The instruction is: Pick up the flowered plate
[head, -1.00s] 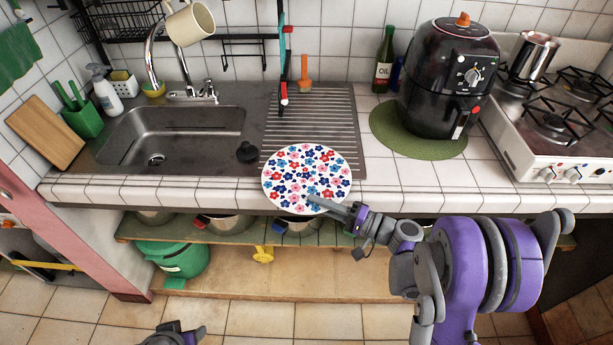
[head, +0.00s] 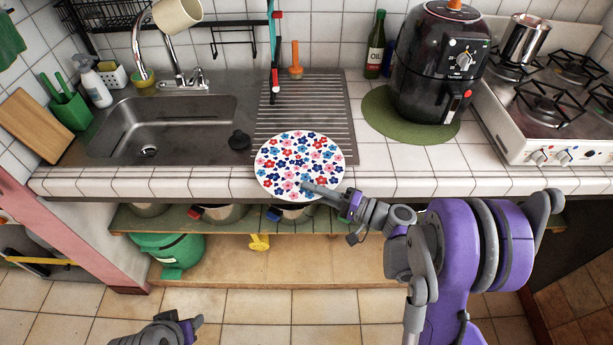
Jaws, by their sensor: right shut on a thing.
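The flowered plate (head: 298,160) is white with red, blue and pink flowers. It is at the front edge of the counter, in front of the ribbed drainboard. I cannot tell whether it rests on the counter or is slightly raised. My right gripper (head: 318,190) reaches in from the right and is shut on the plate's near right rim. My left gripper (head: 196,322) is low at the bottom of the view, away from the counter and the plate. Its fingers are too small and foreshortened to tell open from shut.
The sink (head: 165,130) lies left of the plate. A black air fryer (head: 436,70) on a green mat (head: 380,120) and a stove (head: 560,110) stand to the right. A shelf below (head: 230,222) holds pots. Tiled counter (head: 385,180) right of the plate is clear.

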